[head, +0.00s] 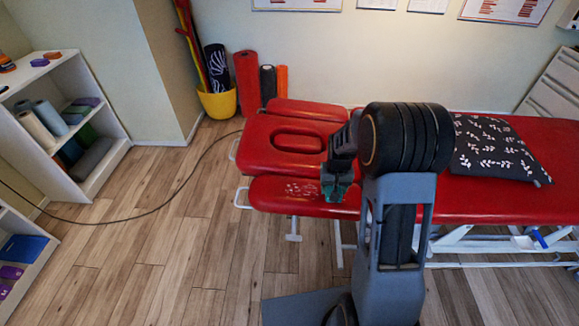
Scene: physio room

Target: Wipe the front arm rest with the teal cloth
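The red treatment table has two arm rests beside its face-hole section. The front arm rest (268,191) is the nearer red pad at the table's left end. Whitish marks (301,188) show on its top, left of my gripper. My gripper (335,188) is over the right part of this pad, pointing down. It is shut on the teal cloth (331,184), of which only a small dark teal piece shows. The cloth is at or just above the pad; I cannot tell whether it touches. My arm hides part of the table to the right.
A patterned dark pillow (492,147) lies on the table at right. A yellow bucket (217,103) and upright rolls (248,82) stand by the back wall. White shelves (62,120) are at left. A dark cable (150,211) crosses the open wooden floor.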

